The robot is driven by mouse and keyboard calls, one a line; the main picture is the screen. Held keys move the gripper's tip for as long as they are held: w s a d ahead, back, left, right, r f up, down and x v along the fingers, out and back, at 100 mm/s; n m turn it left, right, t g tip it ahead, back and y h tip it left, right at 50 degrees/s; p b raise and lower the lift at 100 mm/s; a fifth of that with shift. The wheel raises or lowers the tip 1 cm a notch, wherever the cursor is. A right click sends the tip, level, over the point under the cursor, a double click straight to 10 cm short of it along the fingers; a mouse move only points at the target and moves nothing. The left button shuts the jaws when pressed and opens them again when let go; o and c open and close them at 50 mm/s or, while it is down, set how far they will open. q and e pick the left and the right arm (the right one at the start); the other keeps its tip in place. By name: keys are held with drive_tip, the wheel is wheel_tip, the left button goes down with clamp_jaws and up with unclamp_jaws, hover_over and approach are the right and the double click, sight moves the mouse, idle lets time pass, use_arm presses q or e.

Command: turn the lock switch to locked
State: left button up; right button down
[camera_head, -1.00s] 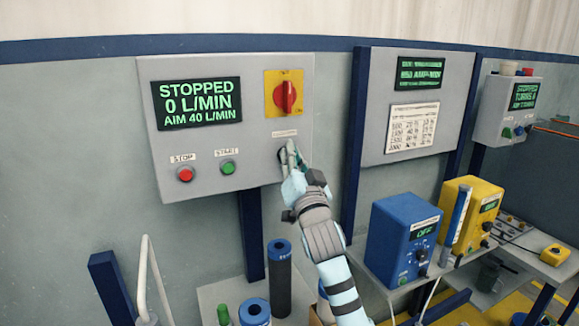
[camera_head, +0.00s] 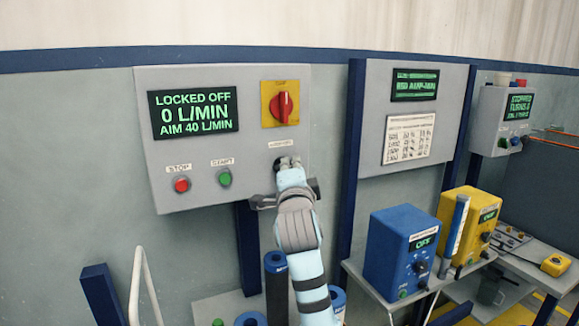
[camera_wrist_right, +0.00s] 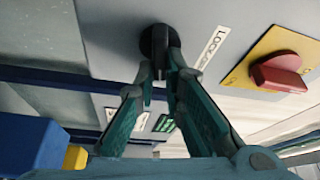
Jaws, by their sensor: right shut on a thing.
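The lock switch is a small black knob on the lower right of the grey control panel (camera_head: 245,150); in the right wrist view the black knob (camera_wrist_right: 159,42) shows beside a label that begins with LOCK. My right gripper (camera_head: 288,163) is at the switch, and its fingers also show in the right wrist view (camera_wrist_right: 160,75), closed on the knob. In the head view the gripper hides most of the knob. The panel's display (camera_head: 193,112) reads LOCKED OFF, 0 L/MIN, AIM 40 L/MIN. My left gripper is not in view.
A red rotary switch on a yellow plate (camera_head: 281,104) sits above the lock switch. A red stop button (camera_head: 182,185) and green start button (camera_head: 224,178) are to its left. Blue (camera_head: 402,250) and yellow (camera_head: 470,225) boxes stand on a bench at right.

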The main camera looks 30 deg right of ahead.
drive_tip(key=shift+m+g+p, duration=0.4)
drive_tip(key=shift+m+g, duration=0.1)
drive_tip(key=shift+m, duration=0.6)
drive_tip(key=c, duration=1.8)
unclamp_jaws()
drive_tip(key=shift+o, duration=0.6)
drive_tip(key=shift+w+f, duration=0.1)
drive_tip(key=shift+w, duration=0.05)
drive_tip(key=shift+a, duration=0.1)
drive_tip(key=v, duration=0.7)
drive_tip(key=shift+s, duration=0.25)
